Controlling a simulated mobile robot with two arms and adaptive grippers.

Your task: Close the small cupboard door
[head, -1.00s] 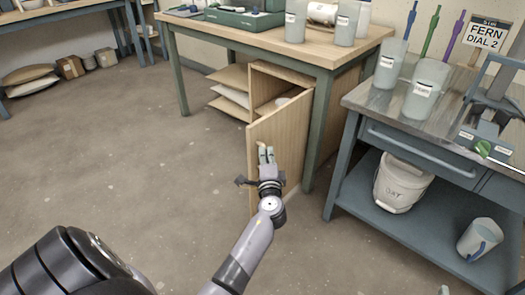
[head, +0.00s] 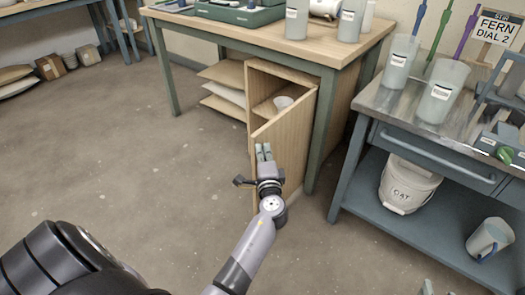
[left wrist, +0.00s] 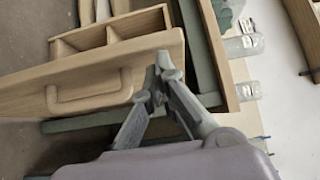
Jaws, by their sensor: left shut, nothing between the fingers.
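The small cupboard (head: 290,74) stands under the wooden workbench. Its light wood door (head: 292,128) stands open, swung out toward me, and the shelf inside is visible. My left gripper (head: 263,152) is shut and empty, in front of the door's outer face near its free edge. In the left wrist view, the door (left wrist: 35,88) and its looped wooden handle (left wrist: 90,92) lie left of the gripper's joined fingertips (left wrist: 164,66). I cannot tell whether the fingertips touch the door. My right gripper cannot be made out.
A pale bowl (head: 283,102) sits inside the cupboard. The workbench (head: 270,36) has a green leg (head: 322,130) beside the door. A blue-grey cart (head: 430,150) with a white bucket (head: 408,184) stands at right. The floor (head: 130,150) to the left is clear.

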